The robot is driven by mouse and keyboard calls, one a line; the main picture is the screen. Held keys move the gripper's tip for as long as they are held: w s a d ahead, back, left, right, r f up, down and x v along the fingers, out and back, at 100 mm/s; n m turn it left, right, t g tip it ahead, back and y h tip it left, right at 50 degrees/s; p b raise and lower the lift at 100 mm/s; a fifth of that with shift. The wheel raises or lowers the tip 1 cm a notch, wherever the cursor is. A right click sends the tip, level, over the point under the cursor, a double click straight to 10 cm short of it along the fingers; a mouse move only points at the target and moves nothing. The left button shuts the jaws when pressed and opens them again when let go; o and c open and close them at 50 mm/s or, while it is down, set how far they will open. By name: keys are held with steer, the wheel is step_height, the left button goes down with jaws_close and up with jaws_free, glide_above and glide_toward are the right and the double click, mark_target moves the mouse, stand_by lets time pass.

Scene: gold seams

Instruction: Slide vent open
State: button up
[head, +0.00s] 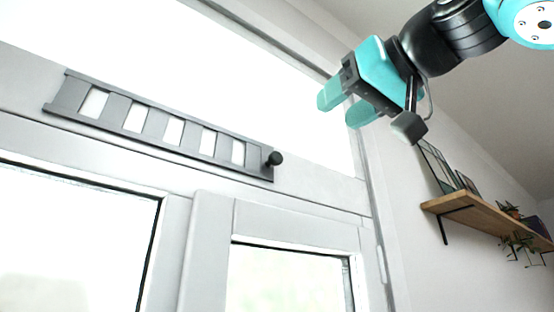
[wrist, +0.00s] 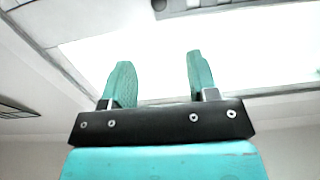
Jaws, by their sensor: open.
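The vent (head: 121,112) is a long dark grey strip on the white frame between the panes, tilted down to the right in the head view. Several bright gaps show between its grey slats. A round black knob (head: 275,158) stands out at its right end. My gripper (head: 345,106) is up and to the right of the knob, apart from it, with its teal fingers spread and nothing between them. In the wrist view, my gripper (wrist: 159,66) also shows open and empty. A small dark shape at the top edge there may be the knob; I cannot tell.
A wooden shelf (head: 468,205) with plants and frames is on the wall at the right. Below the vent is a white window frame (head: 208,245) with panes. The space between my gripper and the knob looks clear.

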mark_target(278, 155)
steer(key=p+x, duration=0.6)
steer(key=x, duration=1)
steer(key=shift+w+a+f, duration=0.1)
steer(key=shift+w+a, duration=0.2)
steer(key=shift+w, duration=0.2)
jaws_close()
